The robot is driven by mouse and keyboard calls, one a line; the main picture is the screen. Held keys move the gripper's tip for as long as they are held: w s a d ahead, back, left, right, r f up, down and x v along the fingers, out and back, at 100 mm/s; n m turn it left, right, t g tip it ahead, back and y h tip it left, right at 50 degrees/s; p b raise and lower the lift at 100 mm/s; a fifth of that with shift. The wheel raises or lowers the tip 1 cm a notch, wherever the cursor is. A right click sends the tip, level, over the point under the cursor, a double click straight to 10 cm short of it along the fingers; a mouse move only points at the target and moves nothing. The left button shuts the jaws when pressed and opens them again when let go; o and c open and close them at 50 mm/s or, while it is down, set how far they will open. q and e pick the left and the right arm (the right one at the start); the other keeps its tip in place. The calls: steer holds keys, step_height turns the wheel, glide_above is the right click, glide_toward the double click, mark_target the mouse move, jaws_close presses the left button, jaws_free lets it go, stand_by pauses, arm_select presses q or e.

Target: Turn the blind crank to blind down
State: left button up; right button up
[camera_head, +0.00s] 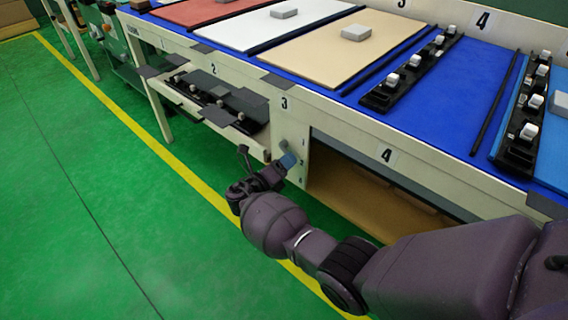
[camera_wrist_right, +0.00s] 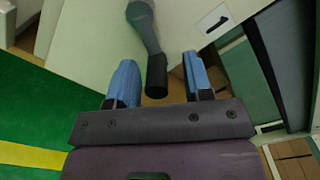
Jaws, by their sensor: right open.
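The blind crank (camera_wrist_right: 146,32) is a grey lever with a black knob (camera_wrist_right: 156,78) on a pale panel. In the right wrist view it points down toward my gripper. My right gripper (camera_wrist_right: 160,76) is open, with its two blue-padded fingers on either side of the knob. A gap shows on both sides, and I cannot tell how deep the knob sits between them. In the head view my right gripper (camera_head: 283,164) is at this panel, below the grey crank (camera_head: 291,147), partly hiding it. My left gripper is out of view.
A white label (camera_wrist_right: 214,18) with a dark mark is on the panel right of the crank. The bay (camera_head: 345,190) marked 4 is open below a dark upper edge. A shelf with black clips (camera_head: 215,98) juts out at left. Green floor (camera_head: 110,180) is clear.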

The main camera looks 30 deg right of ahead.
jaws_close()
steer(key=shift+f+m, duration=0.1)
steer(key=shift+m, duration=0.2)
steer(key=m, duration=0.1)
steer(key=f+m+b, duration=0.1)
steer(key=m, duration=0.1)
steer(key=shift+w+a, duration=0.1)
steer(key=shift+w, duration=0.25)
steer(key=shift+w+a+f+m, duration=0.1)
steer(key=shift+w+f+m, duration=0.15)
steer(key=shift+m, duration=0.6)
steer(key=shift+w+a+f+m, duration=0.1)
steer(key=shift+w+m, duration=0.15)
steer(key=shift+m, duration=0.6)
